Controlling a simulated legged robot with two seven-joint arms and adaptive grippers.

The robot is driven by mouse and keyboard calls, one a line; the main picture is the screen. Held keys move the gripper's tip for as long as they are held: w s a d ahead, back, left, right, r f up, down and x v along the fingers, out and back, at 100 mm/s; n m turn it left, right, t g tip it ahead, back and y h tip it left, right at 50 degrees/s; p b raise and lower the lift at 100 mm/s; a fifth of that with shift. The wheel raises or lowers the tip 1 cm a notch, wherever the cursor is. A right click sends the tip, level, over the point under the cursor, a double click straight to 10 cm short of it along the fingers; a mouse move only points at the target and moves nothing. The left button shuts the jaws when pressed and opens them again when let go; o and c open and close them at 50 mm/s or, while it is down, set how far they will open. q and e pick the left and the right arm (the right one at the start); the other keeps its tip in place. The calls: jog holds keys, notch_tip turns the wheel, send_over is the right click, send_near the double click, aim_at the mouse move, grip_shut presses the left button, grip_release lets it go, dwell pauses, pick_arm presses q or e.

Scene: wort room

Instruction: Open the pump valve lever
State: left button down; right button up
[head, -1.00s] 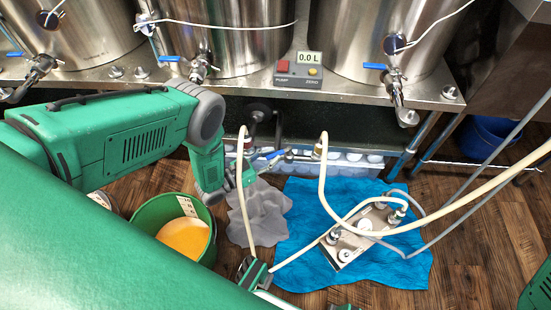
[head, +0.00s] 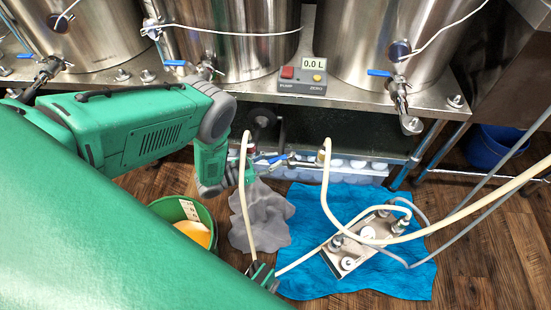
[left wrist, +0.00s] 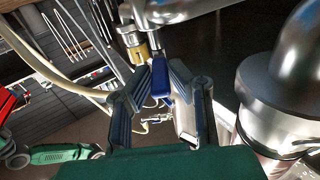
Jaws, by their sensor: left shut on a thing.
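The pump valve with its blue lever (head: 274,158) is under the front edge of the steel bench, beside a pale hose. In the left wrist view the blue lever (left wrist: 160,82) lies between the fingers, below a metal valve body (left wrist: 136,42) with a brass fitting. My left gripper (head: 250,168) is shut on the lever; it also fills the middle of the left wrist view (left wrist: 163,100). In the head view the fingertips are small and partly hidden by the hose. The lever's exact angle is hard to tell.
Steel kettles (head: 385,45) with blue-handled taps stand on the bench. A display box (head: 303,80) reads 0.0 L. A green bucket (head: 166,212) of orange liquid, a grey cloth (head: 262,222) and a plate chiller (head: 355,250) on a blue towel (head: 310,205) lie below. Hoses cross the right side.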

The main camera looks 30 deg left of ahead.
pick_arm(q)
jog(key=shift+d+r, duration=0.1)
jog(key=c, duration=1.5)
grip_release()
jog(key=shift+s, duration=0.1)
jog(key=shift+s+a, duration=0.25)
jog(key=shift+a, duration=0.1)
jog(key=v, duration=1.1)
